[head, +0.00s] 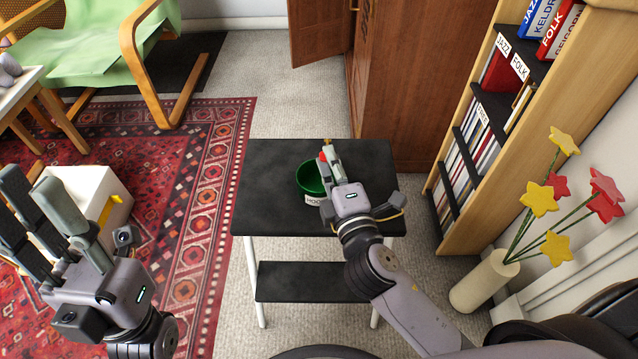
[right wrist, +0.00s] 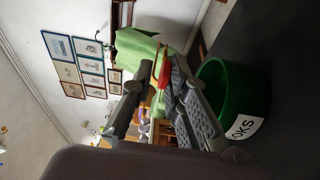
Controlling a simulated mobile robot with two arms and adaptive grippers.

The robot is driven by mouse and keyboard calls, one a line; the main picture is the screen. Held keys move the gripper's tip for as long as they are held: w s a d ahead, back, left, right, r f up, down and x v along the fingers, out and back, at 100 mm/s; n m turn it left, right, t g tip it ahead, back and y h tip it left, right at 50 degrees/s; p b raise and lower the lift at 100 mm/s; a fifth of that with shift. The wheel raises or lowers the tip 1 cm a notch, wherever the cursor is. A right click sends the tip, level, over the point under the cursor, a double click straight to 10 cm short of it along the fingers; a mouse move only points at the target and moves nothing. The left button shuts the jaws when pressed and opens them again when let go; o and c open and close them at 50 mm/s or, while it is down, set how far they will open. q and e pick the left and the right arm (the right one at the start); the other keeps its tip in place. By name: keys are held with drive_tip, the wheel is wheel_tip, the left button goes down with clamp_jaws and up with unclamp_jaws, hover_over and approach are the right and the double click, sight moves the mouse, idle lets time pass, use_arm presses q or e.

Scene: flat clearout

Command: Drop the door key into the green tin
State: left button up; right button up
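The green tin (head: 309,179) stands upright on the small black table, with a white label on its side; it also shows in the right wrist view (right wrist: 243,92), just beside my fingers. My right gripper (head: 328,157) is above the table at the tin's right rim and hides part of it. In the right wrist view my right gripper (right wrist: 160,82) is closed on a thin red and brass-coloured thing, seemingly the door key (right wrist: 162,76). Whether the key is over the tin's opening I cannot tell. My left gripper (head: 52,215) is open and empty, over the rug.
The black table (head: 262,210) has free room around the tin and a lower shelf. A bookcase (head: 470,190) and a vase with flowers (head: 485,285) stand to the right. A wooden cabinet (head: 420,80) is behind. A white box (head: 90,195) sits near my left gripper.

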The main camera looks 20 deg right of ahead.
drive_tip(key=shift+o, duration=1.3)
drive_tip(key=shift+s, duration=0.1)
drive_tip(key=s, duration=1.2)
drive_tip(key=shift+a, duration=0.15)
drive_tip(key=shift+w, duration=0.1)
